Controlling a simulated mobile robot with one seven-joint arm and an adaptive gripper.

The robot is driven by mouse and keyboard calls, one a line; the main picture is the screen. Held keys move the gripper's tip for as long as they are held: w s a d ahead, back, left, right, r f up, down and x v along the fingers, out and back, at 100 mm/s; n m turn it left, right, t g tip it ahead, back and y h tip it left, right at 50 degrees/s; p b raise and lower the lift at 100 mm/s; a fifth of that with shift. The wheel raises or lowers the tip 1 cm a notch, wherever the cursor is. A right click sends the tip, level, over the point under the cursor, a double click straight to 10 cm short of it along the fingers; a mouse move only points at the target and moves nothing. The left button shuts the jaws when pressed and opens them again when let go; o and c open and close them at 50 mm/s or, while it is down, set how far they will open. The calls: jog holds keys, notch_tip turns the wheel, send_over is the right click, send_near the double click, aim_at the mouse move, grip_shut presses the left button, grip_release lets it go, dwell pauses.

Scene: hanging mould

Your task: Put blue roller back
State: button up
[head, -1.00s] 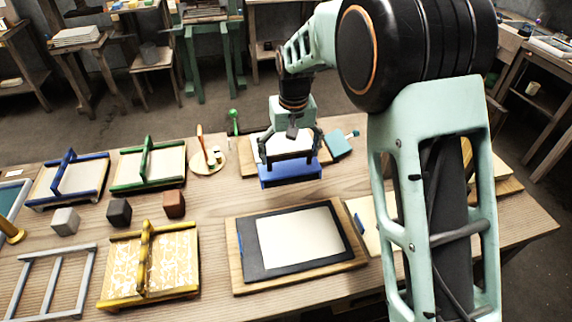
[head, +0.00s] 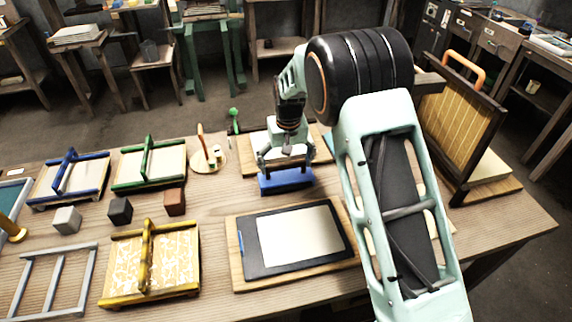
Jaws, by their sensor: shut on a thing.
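My gripper (head: 287,152) is shut on the dark handle of a blue roller (head: 287,181). The roller shows as a long blue bar lying crosswise below the fingers. It is over the wooden worktable, in front of a wooden board with a white sheet (head: 255,142). I cannot tell whether its lower edge touches the table or hangs just above it. My forearm covers the area to the right of the roller.
A wooden board with a dark-framed pale sheet (head: 300,236) lies in front. Blue (head: 72,178), green (head: 148,167) and yellow (head: 150,262) handled frames stand left, with small blocks between. A round board (head: 208,163) is nearby. A hinged slatted frame (head: 462,125) stands open at right.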

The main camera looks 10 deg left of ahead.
aim_at(287, 179)
jog(key=shift+f+b, duration=0.4)
jog(key=shift+f, duration=0.05)
jog(key=shift+s+d+f, duration=0.1)
jog(key=shift+s+f, duration=0.05)
jog(key=shift+f, duration=0.05)
jog(key=c, duration=0.3)
jog(key=o, duration=1.2)
jog(key=shift+f, duration=0.15)
jog(key=shift+r, duration=0.55)
jog(key=r, duration=0.8)
jog(key=s+r, duration=0.1)
jog(key=r, duration=0.3)
jog(key=shift+d+r+p, duration=0.2)
jog(key=shift+d+p, duration=0.05)
jog(key=shift+p, duration=0.05)
